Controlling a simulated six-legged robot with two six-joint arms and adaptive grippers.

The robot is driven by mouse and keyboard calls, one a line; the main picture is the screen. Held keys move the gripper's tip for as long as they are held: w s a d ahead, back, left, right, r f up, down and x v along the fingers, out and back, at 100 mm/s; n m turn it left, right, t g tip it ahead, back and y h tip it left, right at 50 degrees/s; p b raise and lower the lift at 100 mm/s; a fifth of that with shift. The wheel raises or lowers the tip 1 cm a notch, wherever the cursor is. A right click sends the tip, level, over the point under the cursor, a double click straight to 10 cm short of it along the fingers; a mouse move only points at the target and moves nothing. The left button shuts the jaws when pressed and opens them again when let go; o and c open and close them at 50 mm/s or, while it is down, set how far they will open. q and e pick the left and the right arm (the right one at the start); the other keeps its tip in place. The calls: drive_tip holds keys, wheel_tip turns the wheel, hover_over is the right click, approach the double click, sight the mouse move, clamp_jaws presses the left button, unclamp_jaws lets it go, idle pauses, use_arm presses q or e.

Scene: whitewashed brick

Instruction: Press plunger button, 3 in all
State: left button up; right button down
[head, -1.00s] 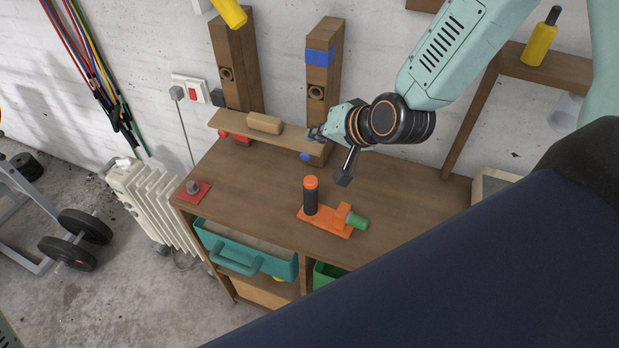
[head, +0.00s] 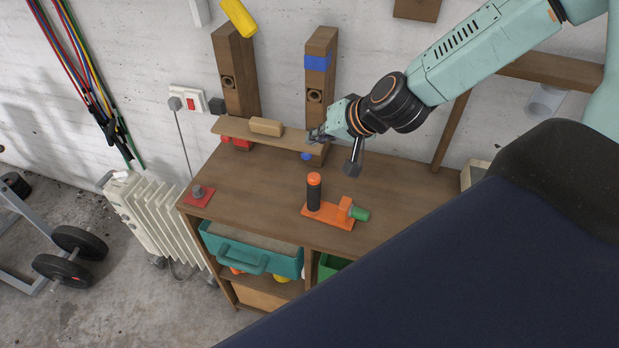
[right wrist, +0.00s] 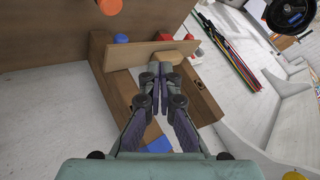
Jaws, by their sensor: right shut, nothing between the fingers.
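A black cylinder with an orange cap (head: 314,180), plunger-like, stands upright on an orange base (head: 321,217) with a green cylinder (head: 359,213) at its right end. The cap also shows at the top of the right wrist view (right wrist: 110,6). My right gripper (head: 314,136) is shut and empty, above and behind the cap, in front of the right wooden post and near the shelf's right end. In the right wrist view the closed fingers (right wrist: 158,78) overlap the shelf; contact is unclear. A grey knob on a red plate (head: 198,195) sits at the bench's left end. My left gripper is not in view.
A narrow shelf (head: 228,127) holds a wooden block (head: 266,127), with red and blue parts below it. Two posts stand behind, the right one with a blue band (head: 317,62). A teal drawer (head: 275,259) is below. The middle of the bench (head: 250,185) is clear.

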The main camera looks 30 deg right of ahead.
drive_tip(key=b, duration=0.5)
hover_over(317, 178)
wheel_tip(317, 178, down, 8)
drive_tip(key=shift+w+d+r, duration=0.1)
drive_tip(key=shift+d+r, duration=0.05)
drive_tip(key=shift+r, duration=0.1)
drive_tip(key=shift+s+f+b, duration=0.2)
drive_tip(key=shift+f+b, duration=0.4)
drive_tip(key=shift+w+f, duration=0.1)
drive_tip(key=shift+f, duration=0.1)
drive_tip(key=shift+w, duration=0.1)
drive_tip(key=shift+s+r, duration=0.1)
drive_tip(key=shift+s, duration=0.1)
drive_tip(key=shift+w, duration=0.2)
drive_tip(key=shift+s, duration=0.15)
